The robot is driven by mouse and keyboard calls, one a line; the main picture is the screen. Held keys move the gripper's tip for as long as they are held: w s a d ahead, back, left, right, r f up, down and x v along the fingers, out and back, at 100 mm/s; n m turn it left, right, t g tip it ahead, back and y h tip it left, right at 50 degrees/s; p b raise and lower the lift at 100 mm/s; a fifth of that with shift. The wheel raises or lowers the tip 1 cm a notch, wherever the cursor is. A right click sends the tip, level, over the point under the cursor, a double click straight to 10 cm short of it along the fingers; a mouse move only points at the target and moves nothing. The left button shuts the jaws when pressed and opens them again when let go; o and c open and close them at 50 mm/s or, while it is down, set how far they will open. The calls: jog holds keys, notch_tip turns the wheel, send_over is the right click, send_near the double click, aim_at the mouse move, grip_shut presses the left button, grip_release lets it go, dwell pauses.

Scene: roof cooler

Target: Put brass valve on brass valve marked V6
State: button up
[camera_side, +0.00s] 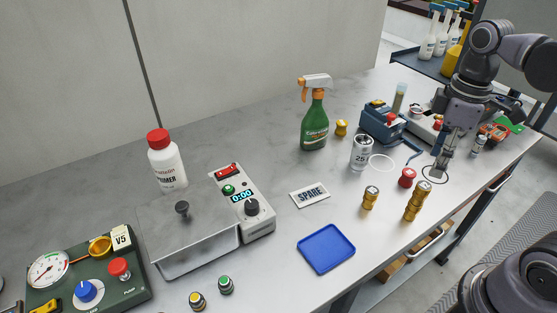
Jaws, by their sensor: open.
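Several small brass-coloured pieces that look like valves stand on the grey worktop. One brass valve (370,198) stands alone, right of the blue tray. To its right two more brass pieces (412,210) overlap, and I cannot tell whether they are stacked or one stands behind the other. Another yellow brass piece (341,127) is beside the green spray bottle. I cannot read a V6 mark anywhere; a tag reading V5 (121,237) is on the dark panel at lower left. My gripper (437,172) is open, pointing down over a black ring behind the brass pair, with nothing seen between its fingers.
A blue tray (326,250), a SPARE plate (309,194), a red knob (407,178) and a silver can (361,153) surround the valves. The spray bottle (314,122) stands behind. A metal box (188,235) and timer (243,204) are left. The worktop's front edge is close to the brass pair.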

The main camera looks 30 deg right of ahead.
jog(key=w+a+f+m+t, duration=0.3)
jog(key=w+f+m+t, duration=0.1)
jog(key=w+m+t, duration=0.1)
jog(key=shift+w+a+m+t, duration=0.2)
jog(key=shift+a+m+t, duration=0.1)
jog(key=shift+m+t, duration=0.7)
jog(key=shift+f, duration=0.1)
